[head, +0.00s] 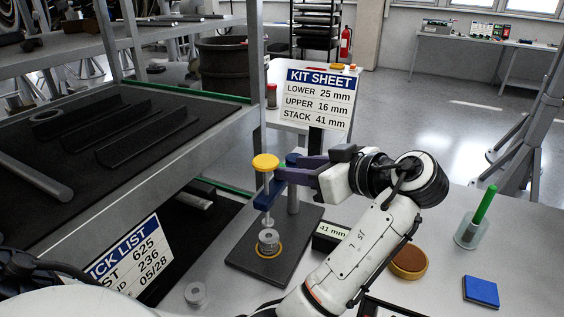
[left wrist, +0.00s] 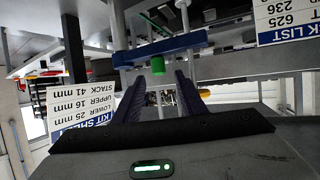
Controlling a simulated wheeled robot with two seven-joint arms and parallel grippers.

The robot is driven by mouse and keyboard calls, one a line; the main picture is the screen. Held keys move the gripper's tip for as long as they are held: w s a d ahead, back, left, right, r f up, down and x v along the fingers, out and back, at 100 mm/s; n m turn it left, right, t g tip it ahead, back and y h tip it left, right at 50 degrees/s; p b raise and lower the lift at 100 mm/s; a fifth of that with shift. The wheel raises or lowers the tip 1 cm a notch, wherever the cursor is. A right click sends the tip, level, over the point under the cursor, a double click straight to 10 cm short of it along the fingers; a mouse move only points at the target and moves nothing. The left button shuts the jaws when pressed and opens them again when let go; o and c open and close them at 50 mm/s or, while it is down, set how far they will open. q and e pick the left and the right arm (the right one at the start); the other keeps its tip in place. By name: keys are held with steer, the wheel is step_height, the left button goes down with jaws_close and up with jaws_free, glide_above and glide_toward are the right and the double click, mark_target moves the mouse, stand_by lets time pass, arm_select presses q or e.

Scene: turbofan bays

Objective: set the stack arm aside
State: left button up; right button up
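The stack arm, a blue bar (head: 267,197), reaches from a grey post on a dark base (head: 262,268) over a stack of silver spacers (head: 268,241). A rod with a yellow knob (head: 265,162) stands above the stack. My left gripper (head: 286,172) is open just above and beside the bar, its purple fingers pointing left. In the left wrist view, the blue bar (left wrist: 160,48) crosses just beyond the parted fingertips. A small green piece (left wrist: 157,66) shows between them, near the bar. I cannot tell whether the fingers touch anything. My right gripper is out of view.
A display reading 41 mm (head: 330,232) and a brown round dish (head: 408,263) sit by my left forearm. A green stick in a clear cup (head: 484,212) and a blue pad (head: 481,291) lie right. A kit sheet (head: 318,98) stands behind; a shelf (head: 130,225) is left.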

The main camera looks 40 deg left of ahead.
arm_select(q)
steer(key=x, duration=0.6)
steer(key=shift+d+f+p, duration=0.1)
steer(key=shift+p, duration=0.25)
jaws_close()
